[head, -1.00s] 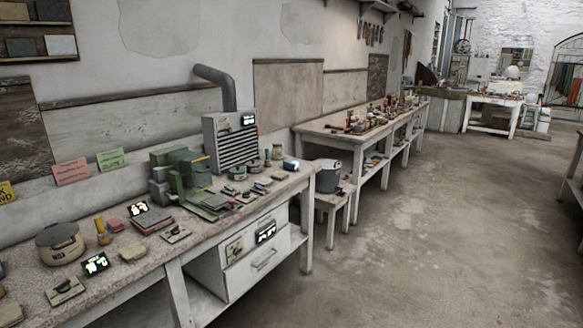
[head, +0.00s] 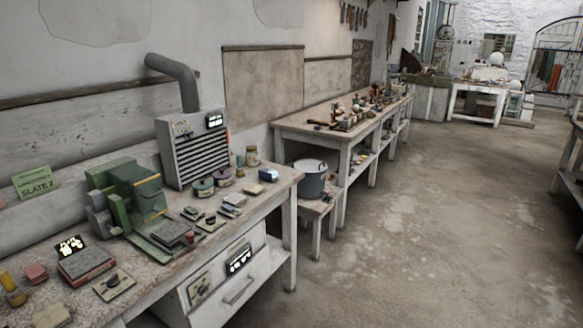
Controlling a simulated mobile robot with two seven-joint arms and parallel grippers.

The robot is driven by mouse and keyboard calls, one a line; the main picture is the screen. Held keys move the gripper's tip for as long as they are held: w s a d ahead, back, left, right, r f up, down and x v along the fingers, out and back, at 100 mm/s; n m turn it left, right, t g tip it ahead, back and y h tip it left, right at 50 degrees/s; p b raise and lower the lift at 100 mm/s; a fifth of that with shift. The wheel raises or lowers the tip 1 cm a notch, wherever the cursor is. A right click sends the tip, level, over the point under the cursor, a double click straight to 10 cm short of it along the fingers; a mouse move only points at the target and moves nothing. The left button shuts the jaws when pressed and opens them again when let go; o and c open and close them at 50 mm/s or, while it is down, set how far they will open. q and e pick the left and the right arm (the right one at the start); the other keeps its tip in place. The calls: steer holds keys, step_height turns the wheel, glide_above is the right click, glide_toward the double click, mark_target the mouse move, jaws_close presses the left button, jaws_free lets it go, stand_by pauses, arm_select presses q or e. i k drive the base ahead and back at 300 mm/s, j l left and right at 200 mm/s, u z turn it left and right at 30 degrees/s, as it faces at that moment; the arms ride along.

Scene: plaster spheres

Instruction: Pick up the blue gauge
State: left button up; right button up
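A small blue, box-like object with a pale face (head: 268,174) sits near the far right end of the near workbench top. It is too small to tell whether it is the blue gauge, and I see no other clearly blue thing on this bench. Neither of my grippers is in view.
The near workbench (head: 287,180) runs along the left wall, with a green machine (head: 128,200), a grey vented box (head: 195,148) and several small items on it. A grey bucket (head: 309,180) stands on a stool beyond. A second bench (head: 300,125) follows.

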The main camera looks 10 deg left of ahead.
mark_target(265, 174)
steer(key=i+j+z, duration=0.15)
steer(key=i, duration=0.25)
steer(key=i+j+z, duration=0.15)
steer(key=i, duration=0.2)
steer(key=i+j+z, duration=0.2)
steer(key=i, duration=0.2)
